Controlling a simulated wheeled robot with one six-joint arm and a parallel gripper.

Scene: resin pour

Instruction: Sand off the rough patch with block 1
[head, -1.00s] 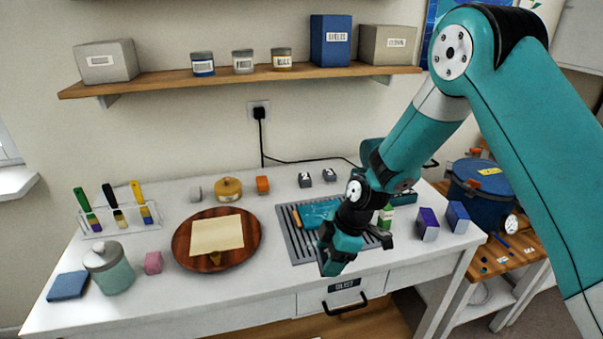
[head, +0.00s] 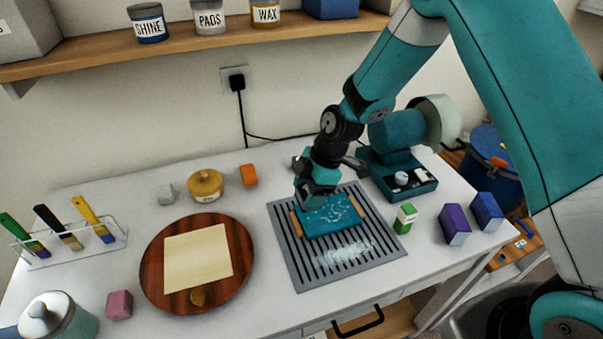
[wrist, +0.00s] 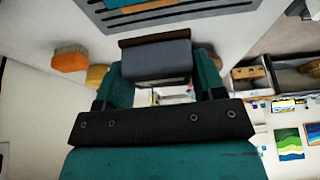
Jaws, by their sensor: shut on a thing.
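The teal board (head: 335,224) with tan edge strips lies on the grey slatted rack (head: 300,270). Pale squiggly marks show on its top, and whitish dust lies on the slats in front of it. My gripper (head: 318,196) is over the board's back left part, pointing down. In the wrist view my gripper (wrist: 157,80) is shut on a grey block (wrist: 155,60) between its teal fingers. I cannot read a number on the block. In the head view the fingers mostly hide it, and I cannot tell whether it touches the board.
A teal machine (head: 398,165) stands behind right of the rack. A green-and-white block (head: 405,218) and purple block (head: 454,224) stand to the right. A round wooden board (head: 155,262) with a pale sheet lies left. An orange block (head: 249,175) and yellow jar (head: 205,185) stand behind.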

